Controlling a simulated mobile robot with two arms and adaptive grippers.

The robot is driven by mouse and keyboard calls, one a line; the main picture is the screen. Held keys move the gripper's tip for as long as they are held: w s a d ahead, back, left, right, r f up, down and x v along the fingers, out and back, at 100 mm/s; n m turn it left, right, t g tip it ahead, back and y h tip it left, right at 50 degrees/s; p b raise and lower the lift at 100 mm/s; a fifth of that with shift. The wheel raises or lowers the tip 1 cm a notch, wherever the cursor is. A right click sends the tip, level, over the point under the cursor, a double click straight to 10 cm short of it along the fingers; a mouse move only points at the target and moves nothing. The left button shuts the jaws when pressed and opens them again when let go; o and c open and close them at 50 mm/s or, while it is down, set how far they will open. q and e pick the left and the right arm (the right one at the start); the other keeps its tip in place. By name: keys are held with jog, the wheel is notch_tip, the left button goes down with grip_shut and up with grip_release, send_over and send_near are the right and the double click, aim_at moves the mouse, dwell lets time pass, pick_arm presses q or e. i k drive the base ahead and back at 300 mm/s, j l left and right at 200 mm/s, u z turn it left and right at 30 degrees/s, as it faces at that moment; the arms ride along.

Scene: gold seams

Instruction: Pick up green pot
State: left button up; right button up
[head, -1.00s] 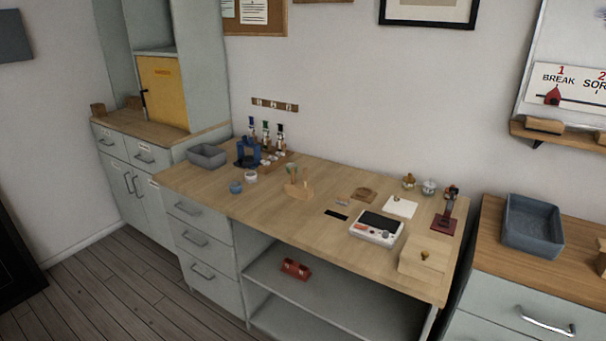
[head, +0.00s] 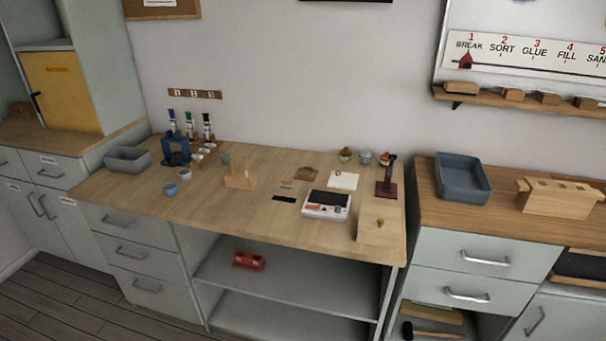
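I cannot pick out a green pot for certain. A small bottle with a green top (head: 189,124) stands upright in a wooden rack at the back left of the workbench, between a blue-topped bottle (head: 172,121) and a dark-topped one (head: 207,126). A small green thing (head: 225,159) shows by the wooden holder (head: 240,178); its shape is too small to tell. A blue pot (head: 170,189) and a whitish pot (head: 184,174) stand near the bench's left front. Neither of my grippers is in view.
The workbench (head: 225,205) also bears a grey tray (head: 128,160), a blue stand (head: 176,152), a white scale (head: 326,205), a wooden block (head: 379,225) and small jars (head: 366,158) at the back. A blue-grey bin (head: 463,178) stands on the right cabinet. The bench's front left is clear.

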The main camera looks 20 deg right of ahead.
aim_at(226, 159)
jog(key=z, duration=0.25)
jog(key=i+j+z, duration=0.2)
jog(key=z, duration=0.15)
jog(key=i+j+z, duration=0.1)
jog(key=j+z, duration=0.25)
jog(key=i+j+z, duration=0.1)
jog(key=j+z, duration=0.65)
jog(key=i, duration=0.05)
